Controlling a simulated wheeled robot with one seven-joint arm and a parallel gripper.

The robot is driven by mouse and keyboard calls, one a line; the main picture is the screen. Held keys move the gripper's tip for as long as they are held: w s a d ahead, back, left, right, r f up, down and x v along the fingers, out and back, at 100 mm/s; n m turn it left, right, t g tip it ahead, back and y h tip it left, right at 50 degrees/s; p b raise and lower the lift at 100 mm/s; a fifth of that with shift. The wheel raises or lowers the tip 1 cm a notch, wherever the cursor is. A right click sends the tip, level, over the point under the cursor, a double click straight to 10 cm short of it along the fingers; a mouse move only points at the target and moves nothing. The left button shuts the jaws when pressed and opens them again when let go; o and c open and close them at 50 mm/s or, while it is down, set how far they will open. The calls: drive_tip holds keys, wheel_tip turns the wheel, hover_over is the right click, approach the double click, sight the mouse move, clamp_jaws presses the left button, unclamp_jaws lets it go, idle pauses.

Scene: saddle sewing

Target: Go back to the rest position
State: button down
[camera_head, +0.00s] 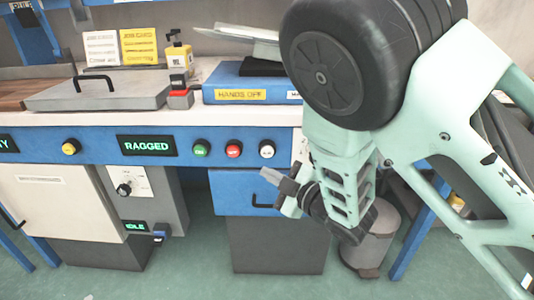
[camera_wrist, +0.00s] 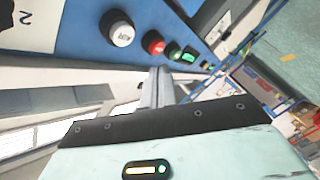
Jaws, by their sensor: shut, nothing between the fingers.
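My gripper (camera_head: 268,175) is in front of the blue bench in the head view, just below the row of buttons. Its fingers point left, and they are shut with nothing between them. In the wrist view the closed fingers (camera_wrist: 158,88) reach out toward the bench front. My mint-green arm fills the right side of the head view, and its dark round joint hides part of the bench top.
The bench front carries a green button (camera_head: 201,149), a red button (camera_head: 234,149), a white button (camera_head: 267,149) and a RAGGED display (camera_head: 147,145). A blue drawer (camera_head: 240,197) is below. A grey bin (camera_head: 370,245) stands behind my arm. Floor at lower left is clear.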

idle(0.3)
drive_tip(key=s+d+r+m+g+h, duration=0.2)
drive_tip(key=s+d+m+g+h, duration=0.2)
drive_tip(key=s, duration=0.6)
drive_tip(key=s+d+r+m+g+h+p, duration=0.1)
drive_tip(key=s+d+r+m+g+h, duration=0.25)
drive_tip(key=s, duration=0.55)
drive_tip(key=s+d+r+m+g+h, duration=0.1)
drive_tip(key=s+d+m+g+h, duration=0.35)
drive_tip(key=s, duration=0.55)
wheel_tip(320, 180, up, 20)
drive_tip(key=n+p, duration=0.1)
drive_tip(key=p, duration=1.9)
drive_tip(key=shift+w+d+r+y+p, duration=0.2)
drive_tip(key=shift+w+d+y+p, duration=0.05)
drive_tip(key=shift+d+y+p, duration=0.05)
